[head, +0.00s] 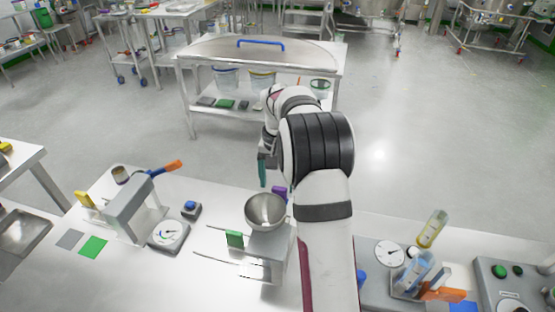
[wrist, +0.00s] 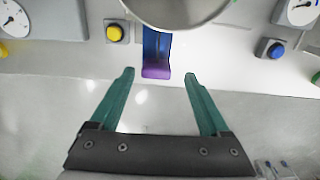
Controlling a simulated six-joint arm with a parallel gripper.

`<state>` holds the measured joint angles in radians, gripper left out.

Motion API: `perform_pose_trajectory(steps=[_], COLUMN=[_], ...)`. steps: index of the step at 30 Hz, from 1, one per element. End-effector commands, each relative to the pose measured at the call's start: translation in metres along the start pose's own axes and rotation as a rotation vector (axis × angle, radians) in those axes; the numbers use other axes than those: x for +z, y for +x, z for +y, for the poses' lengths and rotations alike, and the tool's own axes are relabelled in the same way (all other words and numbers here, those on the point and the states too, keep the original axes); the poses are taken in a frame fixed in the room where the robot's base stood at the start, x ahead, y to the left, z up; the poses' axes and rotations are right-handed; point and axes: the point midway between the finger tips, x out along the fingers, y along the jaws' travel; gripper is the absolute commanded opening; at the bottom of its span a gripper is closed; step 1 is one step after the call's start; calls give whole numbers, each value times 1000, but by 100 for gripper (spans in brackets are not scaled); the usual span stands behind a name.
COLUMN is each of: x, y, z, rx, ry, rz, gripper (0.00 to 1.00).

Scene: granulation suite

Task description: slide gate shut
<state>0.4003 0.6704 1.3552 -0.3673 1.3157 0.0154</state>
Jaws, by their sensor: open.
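A steel hopper bowl (head: 265,211) sits on a grey stand on the bench. It also shows at the top of the wrist view (wrist: 178,8). A blue strip with a purple end tab (wrist: 156,71) sticks out from under the bowl toward my gripper; the purple also shows behind the bowl in the head view (head: 279,192). Which part is the gate is not certain. My gripper (wrist: 160,73) is open, its teal fingertips either side of the purple tab, with gaps. In the head view my arm partly hides it.
A yellow button (wrist: 115,32) and a blue button (wrist: 270,48) flank the bowl in the wrist view. A dial gauge (head: 168,235) and grey bracket (head: 130,205) stand left. Another dial (head: 389,254) and a tilted bottle (head: 432,228) stand right. Open floor lies beyond the bench.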

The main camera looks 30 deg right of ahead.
Motion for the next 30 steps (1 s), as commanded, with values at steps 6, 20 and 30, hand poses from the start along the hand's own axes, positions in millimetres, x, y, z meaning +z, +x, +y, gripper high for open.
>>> perform_pose_trajectory(steps=[6,20,30], x=[-1,0,1], y=[-64,-131,-131], z=[-1,-1,-1], rx=[-2,-1,-1], ry=[0,0,-2], rz=[6,1,1], gripper=[80,80,80])
